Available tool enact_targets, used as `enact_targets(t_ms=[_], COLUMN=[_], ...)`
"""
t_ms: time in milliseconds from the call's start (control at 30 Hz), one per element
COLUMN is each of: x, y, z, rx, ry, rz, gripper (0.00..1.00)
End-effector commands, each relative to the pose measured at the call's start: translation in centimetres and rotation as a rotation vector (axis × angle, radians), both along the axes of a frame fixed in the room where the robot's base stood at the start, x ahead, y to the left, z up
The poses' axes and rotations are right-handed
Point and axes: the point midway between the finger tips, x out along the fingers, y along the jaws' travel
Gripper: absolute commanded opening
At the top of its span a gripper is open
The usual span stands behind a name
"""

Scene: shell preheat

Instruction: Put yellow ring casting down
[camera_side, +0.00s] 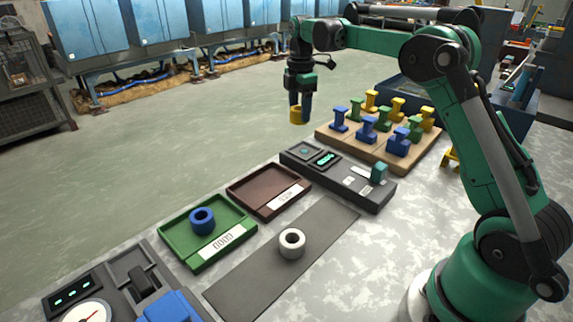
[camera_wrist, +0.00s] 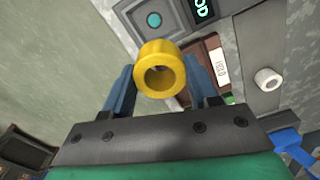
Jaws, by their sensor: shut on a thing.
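My gripper (camera_side: 299,108) is shut on the yellow ring casting (camera_side: 297,116) and holds it up in the air, above and behind the dark control box. In the wrist view, the ring (camera_wrist: 160,69) sits between the two blue fingers of my gripper (camera_wrist: 160,80), its hole facing the camera. A green tray marked GOOD (camera_side: 190,255) holds a blue ring (camera_side: 203,221). A brown-red tray (camera_side: 245,201) with a white label is empty. A white ring (camera_side: 292,243) stands on the dark grey mat (camera_side: 240,286).
A dark control box (camera_side: 330,183) with a display and a teal slider lies behind the mat. A wooden board (camera_side: 425,160) with several coloured castings is at the back right. A device with a dial (camera_side: 92,314) is at the front left.

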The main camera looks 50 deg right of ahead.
Motion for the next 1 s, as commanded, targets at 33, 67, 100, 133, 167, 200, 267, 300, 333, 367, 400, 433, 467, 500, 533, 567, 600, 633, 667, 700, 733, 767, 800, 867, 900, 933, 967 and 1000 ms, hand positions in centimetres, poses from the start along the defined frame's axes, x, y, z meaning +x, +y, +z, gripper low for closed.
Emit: enact_targets(t_ms=[33, 67, 100, 133, 167, 200, 267, 300, 333, 367, 400, 433, 467, 500, 533, 567, 600, 633, 667, 700, 733, 767, 800, 867, 900, 933, 967, 1000], x=[-0.1, -0.1, -0.1, -0.1, -0.1, -0.2, -0.2, -0.2, -0.2, -0.2, -0.2, -0.2, -0.2, -0.2, -0.2, -0.2, -0.2, -0.2, -0.2, -0.2, -0.2, -0.2, -0.2, -0.2, -0.2, -0.2, -0.2, -0.2], y=[-1.0, -1.4, -1.7, -2.0, -2.1, -2.1, -2.1, -2.1, -2.1, -2.1, -2.1, -2.1, -2.1, -2.1, -2.1, -2.0, -2.0, -2.0, -2.0, -2.0, -2.0, -2.0, -2.0, -2.0, -2.0, -2.0, -2.0, -2.0], z=[-0.3, -0.5, -0.9, -1.3, -1.7, -2.4, -3.4, -4.0, -4.4, -4.7, -5.1, -5.4, -5.8, -6.4, -6.9, -7.3, -7.9, -8.2, -8.5, -8.7, -8.7, -8.8, -8.8, -8.7, -8.7, -8.7, -8.8, -8.8], rx=[0.0, 0.0, 0.0, 0.0, 0.0, 0.0, 0.0, 0.0, 0.0, 0.0, 0.0, 0.0, 0.0, 0.0, 0.0, 0.0, 0.0, 0.0, 0.0, 0.0, 0.0, 0.0, 0.0, 0.0, 0.0, 0.0, 0.0, 0.0], ry=[0.0, 0.0, 0.0, 0.0, 0.0, 0.0, 0.0, 0.0, 0.0, 0.0, 0.0, 0.0, 0.0, 0.0, 0.0, 0.0, 0.0, 0.0, 0.0, 0.0, 0.0, 0.0, 0.0, 0.0, 0.0, 0.0, 0.0, 0.0], rz=[-0.035, -0.048, -0.064, -0.071, -0.076, -0.079, -0.079, -0.079, -0.078, -0.078, -0.077, -0.077, -0.077, -0.076, -0.076, -0.076, -0.075, -0.075, -0.075, -0.075, -0.075, -0.075, -0.075, -0.075, -0.075, -0.074, -0.074, -0.074], gripper=[0.0, 0.0, 0.0, 0.0, 0.0, 0.0, 0.0, 0.0, 0.0, 0.0, 0.0, 0.0, 0.0, 0.0, 0.0, 0.0, 0.0, 0.0, 0.0, 0.0, 0.0, 0.0, 0.0, 0.0, 0.0, 0.0, 0.0, 0.0])
